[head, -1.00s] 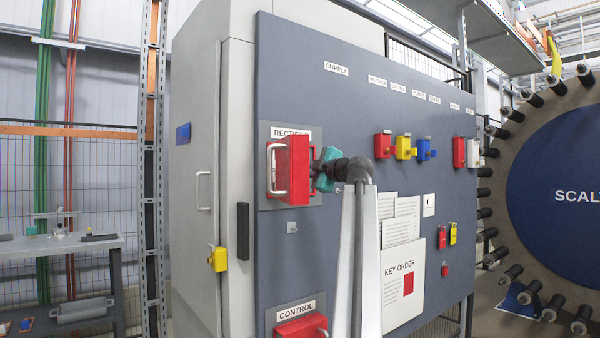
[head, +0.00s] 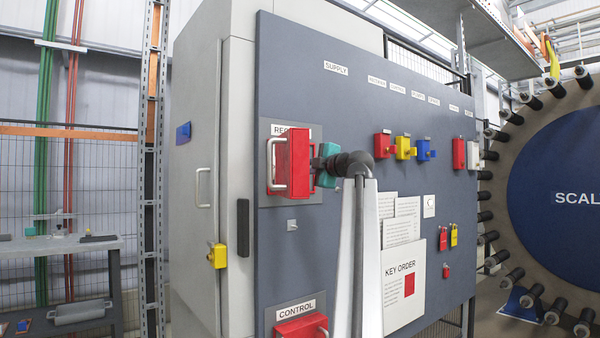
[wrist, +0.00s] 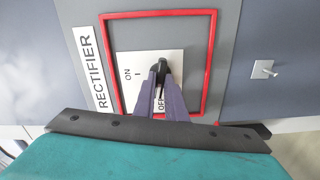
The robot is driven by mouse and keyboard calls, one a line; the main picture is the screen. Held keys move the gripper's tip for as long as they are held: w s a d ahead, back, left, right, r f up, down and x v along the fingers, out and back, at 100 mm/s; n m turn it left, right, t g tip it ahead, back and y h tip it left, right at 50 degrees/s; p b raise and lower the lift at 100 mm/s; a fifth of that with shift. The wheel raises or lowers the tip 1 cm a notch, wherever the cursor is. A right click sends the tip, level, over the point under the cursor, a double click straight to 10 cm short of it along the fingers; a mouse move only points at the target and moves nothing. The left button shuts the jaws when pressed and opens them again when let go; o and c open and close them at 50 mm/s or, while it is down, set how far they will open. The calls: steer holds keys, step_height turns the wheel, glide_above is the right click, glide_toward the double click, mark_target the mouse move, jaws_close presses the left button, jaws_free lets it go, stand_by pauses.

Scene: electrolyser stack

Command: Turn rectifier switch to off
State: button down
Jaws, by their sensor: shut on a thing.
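The rectifier switch sits on a pale plate (wrist: 140,68) marked ON and OFF, inside a red rectangular frame (wrist: 210,60) beside the RECTIFIER label (wrist: 89,68). My gripper (wrist: 160,72) has its dark fingers closed together on the switch handle at the plate. The fingers hide most of the handle, so its exact angle cannot be told. The OFF mark is partly covered by the fingers. In the head view, the red rectifier cover (head: 293,163) with its pale handle stands out from the panel and hides the switch and fingertips. My teal gripper body (head: 326,163) is just right of it.
The grey-blue panel (head: 350,110) also carries a red CONTROL cover (head: 302,327) below. Red, yellow and blue lock boxes (head: 404,148) are to the right. A small metal tab (wrist: 263,69) sticks out near the frame. Papers hang beyond my arm.

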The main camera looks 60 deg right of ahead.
steer(key=shift+f+n+b, duration=0.15)
steer(key=shift+n+b, duration=0.45)
steer(key=shift+b, duration=0.05)
steer(key=shift+n, duration=0.4)
steer(key=c, duration=1.7)
jaws_free()
steer(key=shift+s, duration=0.1)
steer(key=shift+b+v, duration=0.5)
steer(key=shift+v, duration=2.95)
